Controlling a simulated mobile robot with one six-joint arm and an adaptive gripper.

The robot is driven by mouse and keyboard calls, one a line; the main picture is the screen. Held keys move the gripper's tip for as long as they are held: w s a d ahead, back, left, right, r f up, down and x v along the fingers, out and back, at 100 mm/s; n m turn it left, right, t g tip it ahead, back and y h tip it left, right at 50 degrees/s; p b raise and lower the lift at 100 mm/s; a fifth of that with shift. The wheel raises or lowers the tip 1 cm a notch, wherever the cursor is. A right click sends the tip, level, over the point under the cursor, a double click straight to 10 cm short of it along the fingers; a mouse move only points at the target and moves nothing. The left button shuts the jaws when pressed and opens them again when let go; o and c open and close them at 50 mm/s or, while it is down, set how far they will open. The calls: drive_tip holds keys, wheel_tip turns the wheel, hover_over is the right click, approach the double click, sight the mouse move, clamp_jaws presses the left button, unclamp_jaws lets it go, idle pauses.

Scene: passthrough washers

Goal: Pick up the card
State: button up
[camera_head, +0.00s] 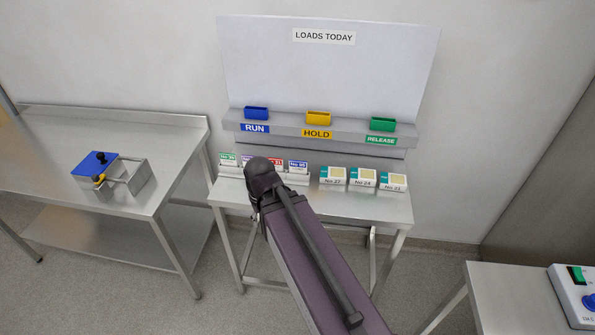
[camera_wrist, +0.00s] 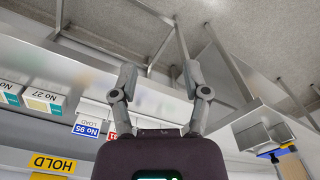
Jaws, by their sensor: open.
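Several cards with coloured number bands stand in a row at the left of the small steel table. They include a green-banded card (camera_head: 228,158) and a blue-banded No 95 card (camera_head: 298,165). The purple and red ones between are partly hidden by my arm. In the wrist view, tilted upside down, the No 95 card (camera_wrist: 86,127) and part of a red-banded card (camera_wrist: 112,132) show just beyond my left finger. My gripper (camera_wrist: 158,82) is open, with nothing between its fingers, and apart from the cards as far as I can tell. The head view hides its fingers behind the arm.
White boxes (camera_head: 362,178) stand right of the cards. Behind is the LOADS TODAY board (camera_head: 330,75) with blue RUN, yellow HOLD and green RELEASE holders (camera_head: 383,124).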

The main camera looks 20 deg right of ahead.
drive_tip(key=m+t+y+b, duration=0.85)
drive_tip(key=m+b, duration=0.25)
drive_tip(key=m, duration=1.6)
approach(303, 162)
drive_tip(key=shift+v, duration=0.95)
drive_tip(key=shift+a, duration=0.1)
drive_tip(key=b+x, duration=0.3)
drive_tip(key=x, duration=0.4)
drive_tip(key=shift+f, duration=0.15)
drive_tip(key=shift+w+a+f+b, duration=0.2)
drive_tip(key=shift+w+a+b, duration=0.1)
drive_tip(key=shift+w+a, duration=0.2)
